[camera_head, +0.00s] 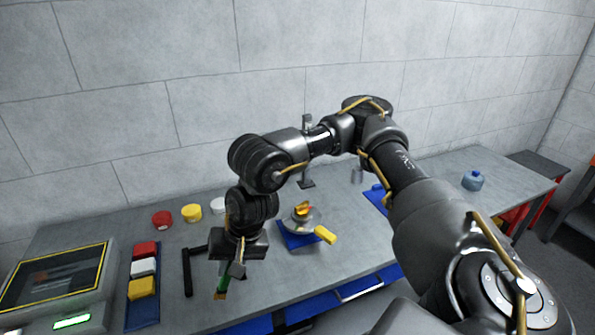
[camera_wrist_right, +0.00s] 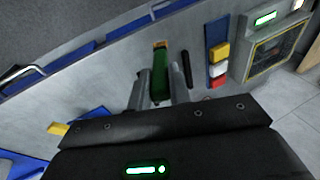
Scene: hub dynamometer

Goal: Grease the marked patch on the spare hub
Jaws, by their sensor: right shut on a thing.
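My right gripper (camera_head: 229,276) is above the front of the grey table, pointing down. It is shut on a slim green tool (camera_wrist_right: 184,70), seemingly a brush, with a brown-yellow tip; in the head view the tool (camera_head: 222,284) hangs down from the jaws. The likely spare hub (camera_head: 303,222), a round metal piece with a gold-orange top, sits on a blue mat (camera_head: 290,240), to the right of the gripper and apart from it. A yellow block-like piece (camera_head: 325,234) is at its front right. I cannot make out a marked patch. My left gripper is out of view.
Red (camera_head: 162,219), yellow (camera_head: 191,213) and white (camera_head: 218,205) round pots stand at the back left. A black tool (camera_head: 187,271) and a blue tray (camera_head: 143,315) with colored blocks lie left of the gripper.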

